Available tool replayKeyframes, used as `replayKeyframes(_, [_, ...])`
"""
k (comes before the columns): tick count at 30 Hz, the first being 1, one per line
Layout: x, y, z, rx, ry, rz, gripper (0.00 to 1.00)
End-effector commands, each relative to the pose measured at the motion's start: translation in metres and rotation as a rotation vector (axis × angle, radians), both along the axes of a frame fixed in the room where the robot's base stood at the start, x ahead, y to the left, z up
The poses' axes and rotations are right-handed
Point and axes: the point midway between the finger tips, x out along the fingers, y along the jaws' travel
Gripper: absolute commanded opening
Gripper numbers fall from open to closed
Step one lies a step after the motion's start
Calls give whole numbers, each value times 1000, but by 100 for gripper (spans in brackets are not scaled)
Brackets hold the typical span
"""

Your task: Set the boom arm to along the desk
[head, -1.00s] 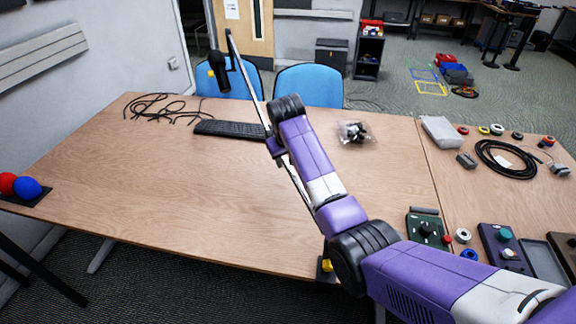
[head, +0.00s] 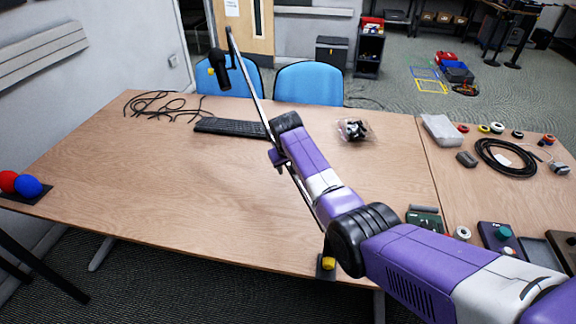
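The boom arm (head: 246,78) is a thin metal arm rising from the front edge of the desk, from a clamp with a yellow knob (head: 327,263). It leans back across the desk, and a black microphone (head: 219,70) hangs from its far end. My arm hides part of its lower length. My gripper (head: 276,158) is at the boom, left of my wrist, over the middle of the desk. Its fingers are mostly hidden, so I cannot tell whether they are closed on the boom.
A keyboard (head: 232,127) and loose black cables (head: 160,106) lie at the back of the desk (head: 150,190). A clear bag (head: 354,130) lies right of my wrist. Red and blue balls (head: 27,185) sit at the left edge. The left half of the desk is mostly clear.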

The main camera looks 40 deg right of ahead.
Motion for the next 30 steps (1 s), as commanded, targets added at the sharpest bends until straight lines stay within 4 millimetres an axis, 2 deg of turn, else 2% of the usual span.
replayKeyframes(1, [0,0,0,0,0,0,41])
replayKeyframes(7, [0,0,0,0,0,0,2])
replayKeyframes(8, [0,0,0,0,1,0,0])
replayKeyframes(30, [-1,0,0,-1,1,-1,0])
